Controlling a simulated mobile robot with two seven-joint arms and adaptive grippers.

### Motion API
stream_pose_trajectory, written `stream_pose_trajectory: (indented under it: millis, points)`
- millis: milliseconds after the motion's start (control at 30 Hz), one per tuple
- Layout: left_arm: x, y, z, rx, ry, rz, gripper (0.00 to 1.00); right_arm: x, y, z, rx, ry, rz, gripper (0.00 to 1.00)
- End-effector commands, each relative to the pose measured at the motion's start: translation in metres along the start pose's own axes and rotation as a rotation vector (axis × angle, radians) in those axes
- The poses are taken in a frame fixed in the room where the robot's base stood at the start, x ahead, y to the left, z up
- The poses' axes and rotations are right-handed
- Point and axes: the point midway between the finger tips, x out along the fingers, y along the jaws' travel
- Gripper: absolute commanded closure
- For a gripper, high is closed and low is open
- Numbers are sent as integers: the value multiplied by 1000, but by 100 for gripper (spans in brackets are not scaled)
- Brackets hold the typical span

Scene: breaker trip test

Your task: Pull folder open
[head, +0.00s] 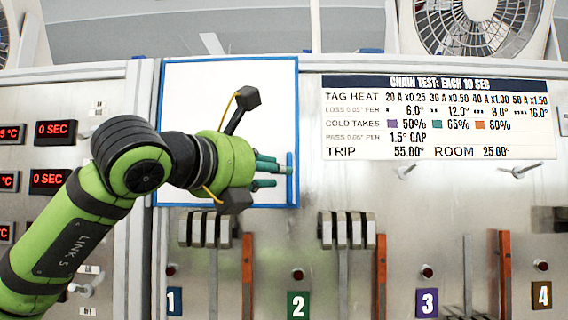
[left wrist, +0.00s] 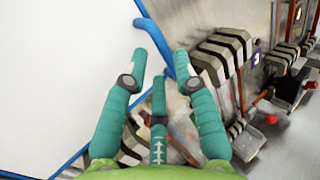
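The folder (head: 190,90) is a white panel with a blue border on the metal wall, and it looks closed. It fills the left of the left wrist view (left wrist: 60,80). A blue upright handle (head: 290,165) sits at its lower right edge; it also shows in the left wrist view (left wrist: 152,37). My left gripper (head: 274,171) has its teal fingers at the handle in the head view. In the left wrist view the fingers (left wrist: 162,66) are spread, with the handle just beyond and between their tips. Contact cannot be told. My right gripper is not in view.
A printed chart (head: 440,117) is right of the folder. Below are levers with striped blocks (head: 347,230), orange bars (head: 248,275) and numbered plates (head: 298,305). Red displays (head: 54,133) are at left. A fan (head: 478,25) stands above.

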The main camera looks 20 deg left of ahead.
Motion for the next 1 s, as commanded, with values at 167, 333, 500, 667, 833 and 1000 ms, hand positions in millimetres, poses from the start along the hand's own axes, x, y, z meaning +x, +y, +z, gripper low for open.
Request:
stream_pose_trajectory:
  millis: [167, 333, 500, 667, 833, 1000]
  points:
    - [22, -1, 2, 0, 3, -2, 71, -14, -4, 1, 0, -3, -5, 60]
    - [28, 0, -1, 0, 3, -2, 71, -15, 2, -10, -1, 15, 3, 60]
    - [28, 0, -1, 0, 2, -2, 71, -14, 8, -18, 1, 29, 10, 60]
    - [28, 0, -1, 0, 2, -2, 100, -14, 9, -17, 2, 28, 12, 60]
    - [28, -1, -1, -1, 2, -4, 100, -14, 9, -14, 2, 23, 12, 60]
    - [21, -3, -2, -2, 2, -33, 100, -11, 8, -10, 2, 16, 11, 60]
